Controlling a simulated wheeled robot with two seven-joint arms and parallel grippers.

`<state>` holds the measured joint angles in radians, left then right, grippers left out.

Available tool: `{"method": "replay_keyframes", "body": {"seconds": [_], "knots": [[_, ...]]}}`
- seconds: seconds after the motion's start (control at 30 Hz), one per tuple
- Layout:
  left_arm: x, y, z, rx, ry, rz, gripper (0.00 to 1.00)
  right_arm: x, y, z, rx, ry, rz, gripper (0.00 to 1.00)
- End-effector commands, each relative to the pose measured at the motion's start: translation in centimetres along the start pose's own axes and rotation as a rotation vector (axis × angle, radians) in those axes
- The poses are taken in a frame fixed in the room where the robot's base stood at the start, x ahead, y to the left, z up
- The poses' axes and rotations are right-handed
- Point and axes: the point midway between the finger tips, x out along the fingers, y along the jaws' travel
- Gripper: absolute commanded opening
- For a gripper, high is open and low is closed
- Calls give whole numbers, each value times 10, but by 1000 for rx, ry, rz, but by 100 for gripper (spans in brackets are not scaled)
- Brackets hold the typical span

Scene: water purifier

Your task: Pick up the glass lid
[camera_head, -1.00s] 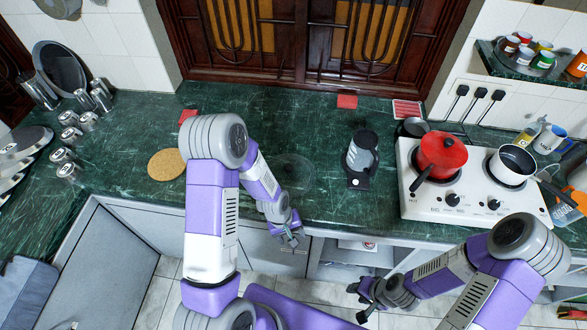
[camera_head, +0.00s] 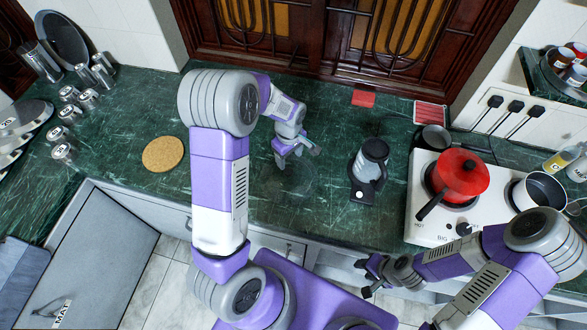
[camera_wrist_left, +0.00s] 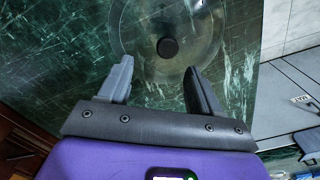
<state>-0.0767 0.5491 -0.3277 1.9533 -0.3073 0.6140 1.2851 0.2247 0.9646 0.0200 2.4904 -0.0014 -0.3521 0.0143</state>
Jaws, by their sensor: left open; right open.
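The glass lid (camera_wrist_left: 167,47) is a clear round disc with a dark knob, lying on the green marble counter in the left wrist view. In the head view it is faint and partly covered by my left gripper (camera_head: 298,152). My left gripper is open and empty above the counter. In the left wrist view its two fingers (camera_wrist_left: 157,68) point at the lid, with the knob just beyond and between the tips, apart from them. My right gripper (camera_head: 368,275) is open and empty in front of the counter edge, below the hob.
A blender-like black appliance (camera_head: 369,170) stands right of my left gripper. A red pot (camera_head: 462,172) and a white pan (camera_head: 540,190) sit on the white hob (camera_head: 425,225). A cork mat (camera_head: 163,154) and several metal cups lie left.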

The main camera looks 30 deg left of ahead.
Motion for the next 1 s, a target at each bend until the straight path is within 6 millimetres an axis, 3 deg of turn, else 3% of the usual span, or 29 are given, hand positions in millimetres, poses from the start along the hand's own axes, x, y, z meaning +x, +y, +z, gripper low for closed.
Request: {"method": "replay_keyframes", "body": {"seconds": [0.4,0.73,1.0], "knots": [[57,-6,1,0,-3,-3,64,4,2,0,0,0,0,42],[64,-5,1,1,-1,1,64,4,2,0,0,0,0,42],[64,-5,1,0,-1,1,24,4,2,0,0,0,0,42]]}}
